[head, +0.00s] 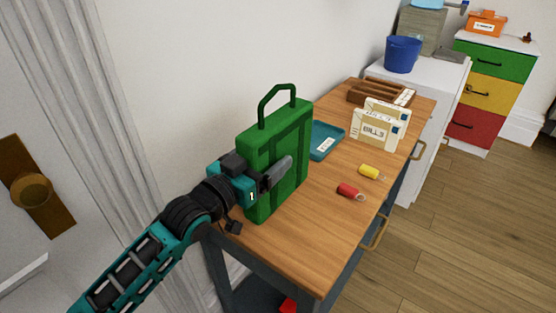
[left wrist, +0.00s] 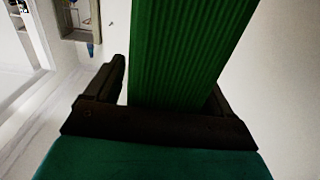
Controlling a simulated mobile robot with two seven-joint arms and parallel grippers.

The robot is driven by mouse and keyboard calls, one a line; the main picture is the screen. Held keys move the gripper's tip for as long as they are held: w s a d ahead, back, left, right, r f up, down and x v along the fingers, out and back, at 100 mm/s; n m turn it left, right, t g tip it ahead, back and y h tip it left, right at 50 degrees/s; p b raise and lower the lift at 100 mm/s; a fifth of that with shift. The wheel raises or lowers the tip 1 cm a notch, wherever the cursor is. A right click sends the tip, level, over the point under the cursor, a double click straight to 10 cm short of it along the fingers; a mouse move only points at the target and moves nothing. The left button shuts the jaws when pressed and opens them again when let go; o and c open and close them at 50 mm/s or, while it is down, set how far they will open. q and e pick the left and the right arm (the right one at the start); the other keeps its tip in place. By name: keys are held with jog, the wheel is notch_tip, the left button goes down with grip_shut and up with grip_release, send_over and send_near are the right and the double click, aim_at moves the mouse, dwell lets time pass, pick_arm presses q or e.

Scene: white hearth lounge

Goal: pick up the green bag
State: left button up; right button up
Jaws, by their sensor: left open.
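The green bag (head: 277,150) stands upright near the near left end of the wooden table, with its loop handle on top. My left gripper (head: 275,167) is at the bag's near left side, with one finger in front of its broad face. The other finger is hidden in the head view. In the left wrist view, the bag's ribbed side (left wrist: 185,55) lies between the two open fingers of the gripper (left wrist: 167,85). The right finger is partly hidden by the bag, and I cannot tell whether either finger touches it. My right gripper is not in view.
The table (head: 300,235) also holds a teal tray (head: 325,139), cream BILLS boxes (head: 372,130), a wooden organizer (head: 378,92), a yellow tag (head: 371,172) and a red tag (head: 350,191). A wall stands close behind. A blue bucket (head: 403,54) sits on a white cabinet beyond.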

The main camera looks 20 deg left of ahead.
pick_arm(q)
jog(key=shift+c, duration=0.3)
jog(key=c, duration=1.1)
jog(key=shift+o, duration=0.2)
